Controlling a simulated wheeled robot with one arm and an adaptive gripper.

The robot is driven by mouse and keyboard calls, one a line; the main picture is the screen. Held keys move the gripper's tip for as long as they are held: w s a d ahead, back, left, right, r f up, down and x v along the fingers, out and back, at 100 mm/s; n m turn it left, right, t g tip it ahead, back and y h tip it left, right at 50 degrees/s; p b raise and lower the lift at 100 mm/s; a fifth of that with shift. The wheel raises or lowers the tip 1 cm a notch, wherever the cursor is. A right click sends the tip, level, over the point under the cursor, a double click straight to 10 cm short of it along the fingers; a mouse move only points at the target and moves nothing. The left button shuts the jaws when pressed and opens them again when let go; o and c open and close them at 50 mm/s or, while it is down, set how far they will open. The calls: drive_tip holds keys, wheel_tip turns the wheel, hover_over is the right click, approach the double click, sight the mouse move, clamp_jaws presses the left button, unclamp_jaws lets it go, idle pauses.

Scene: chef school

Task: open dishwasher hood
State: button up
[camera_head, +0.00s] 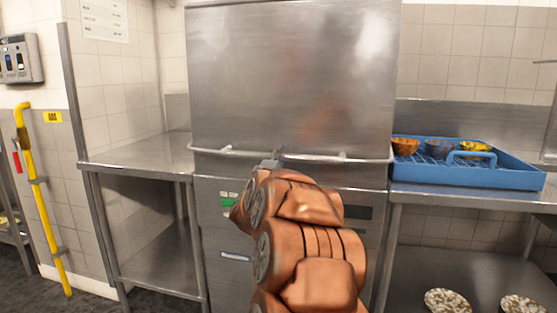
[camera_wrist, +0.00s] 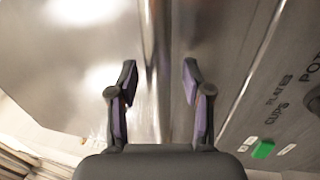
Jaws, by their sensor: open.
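The dishwasher hood (camera_head: 290,75) is a large stainless steel box. It sits down on the steel dishwasher base (camera_head: 215,245). A bar handle (camera_head: 345,158) runs across the hood's lower front edge. My gripper (camera_head: 274,160) is at the middle of this bar, partly hidden by my own arm. In the wrist view my gripper (camera_wrist: 158,78) is open. The handle bar (camera_wrist: 150,35) shows between its two fingers, with no visible grip on it. The hood's shiny face (camera_wrist: 75,70) fills the left of that view, and the control panel (camera_wrist: 270,110) shows at right.
A steel table (camera_head: 140,163) stands left of the dishwasher. At right, a steel counter (camera_head: 440,195) carries a blue rack (camera_head: 500,178) with bowls. A yellow pipe (camera_head: 40,195) runs down the left wall. Patterned plates (camera_head: 447,301) lie low at right.

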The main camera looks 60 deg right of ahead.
drive_tip(key=shift+w+d, duration=0.1)
drive_tip(key=shift+d, duration=0.15)
drive_tip(key=shift+r, duration=0.1)
clamp_jaws()
idle(0.3)
